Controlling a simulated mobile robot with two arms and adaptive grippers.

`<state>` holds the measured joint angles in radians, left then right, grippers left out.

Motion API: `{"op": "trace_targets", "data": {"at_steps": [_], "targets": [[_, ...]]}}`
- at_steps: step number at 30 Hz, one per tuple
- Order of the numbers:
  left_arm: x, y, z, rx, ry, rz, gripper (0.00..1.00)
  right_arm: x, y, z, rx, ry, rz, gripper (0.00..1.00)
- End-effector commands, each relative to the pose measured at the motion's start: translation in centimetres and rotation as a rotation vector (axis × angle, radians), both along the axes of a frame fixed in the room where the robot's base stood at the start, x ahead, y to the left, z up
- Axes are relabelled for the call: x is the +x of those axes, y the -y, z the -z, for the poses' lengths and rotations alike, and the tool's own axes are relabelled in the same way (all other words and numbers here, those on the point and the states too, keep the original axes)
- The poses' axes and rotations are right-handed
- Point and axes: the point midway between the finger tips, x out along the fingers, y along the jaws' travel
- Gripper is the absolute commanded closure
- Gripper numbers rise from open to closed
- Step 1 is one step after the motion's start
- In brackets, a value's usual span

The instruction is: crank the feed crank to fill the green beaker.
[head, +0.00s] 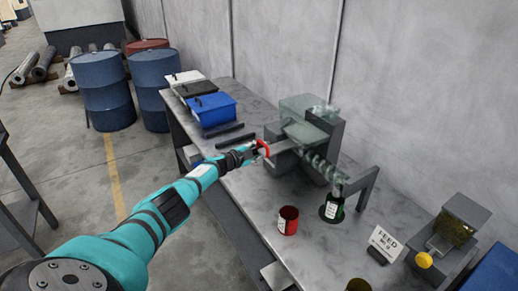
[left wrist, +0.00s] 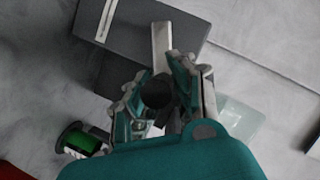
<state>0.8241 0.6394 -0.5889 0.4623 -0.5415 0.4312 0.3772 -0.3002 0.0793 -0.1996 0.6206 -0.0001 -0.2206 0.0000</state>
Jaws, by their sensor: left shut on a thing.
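The feed machine (head: 325,128) stands on the bench against the wall, with a clear hopper on top and a clear spiral tube (head: 318,164) below. The green beaker (head: 333,207) stands under the tube's end; it also shows in the left wrist view (left wrist: 80,138). My left gripper (head: 258,151) is at the machine's left side, shut on the crank's dark knob (left wrist: 157,92). A pale crank bar (left wrist: 162,48) runs from near the knob. A red piece shows at the fingers in the head view. The beaker's fill level is hard to read. My right gripper is not in view.
A red beaker (head: 288,221) stands in front of the green one. A "FEED" sign (head: 384,244), a grain-filled box (head: 453,232) and a yellow knob (head: 424,260) are at the right. Blue and dark bins (head: 211,110) sit at the bench's far end. Barrels (head: 103,90) stand beyond.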

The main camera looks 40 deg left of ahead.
Motion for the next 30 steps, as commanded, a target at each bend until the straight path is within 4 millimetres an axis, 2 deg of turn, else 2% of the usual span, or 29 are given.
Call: {"op": "trace_targets", "data": {"at_steps": [1,20,21,25,30], "targets": [[0.24,-0.01,-0.72,-0.015,0.003,0.001,1.0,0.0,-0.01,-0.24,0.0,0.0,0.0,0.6],[0.24,-0.23,-0.88,-0.052,-0.013,-0.003,1.0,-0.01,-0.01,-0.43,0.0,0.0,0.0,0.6],[0.25,-0.24,-0.89,-0.052,-0.013,-0.003,0.72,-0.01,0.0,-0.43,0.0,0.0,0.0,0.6],[0.19,-0.22,-0.75,-0.051,-0.014,-0.003,0.55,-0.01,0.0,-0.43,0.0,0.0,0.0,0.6],[0.12,-0.21,-0.56,-0.051,-0.018,-0.002,0.54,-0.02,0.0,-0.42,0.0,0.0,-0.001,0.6]]}}
